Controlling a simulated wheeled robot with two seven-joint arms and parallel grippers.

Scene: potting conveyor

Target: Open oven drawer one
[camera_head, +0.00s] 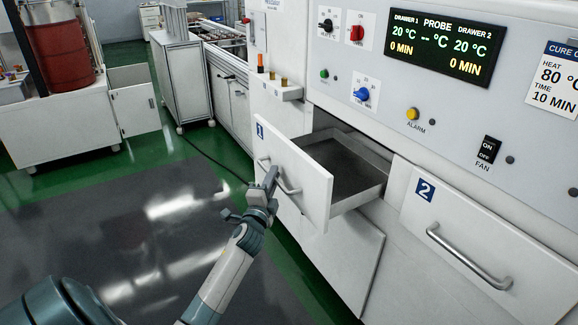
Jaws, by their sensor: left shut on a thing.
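Oven drawer one (308,180), a white front marked with a blue "1", stands pulled out from the oven, and its dark-floored metal tray (350,168) shows behind the front. Its metal bar handle (290,189) runs across the front. My left gripper (270,180) is shut on this handle, its arm reaching up from the bottom left; the fingers hide part of the bar. Drawer two (490,240), marked "2", is shut at the right. My right gripper is not in view.
The oven's control panel (450,110) with knobs and a display is above the drawers. A lower cabinet door (345,255) is below drawer one. Open floor (150,235) lies at the left. A white cabinet with a red drum (62,50) stands at the far left.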

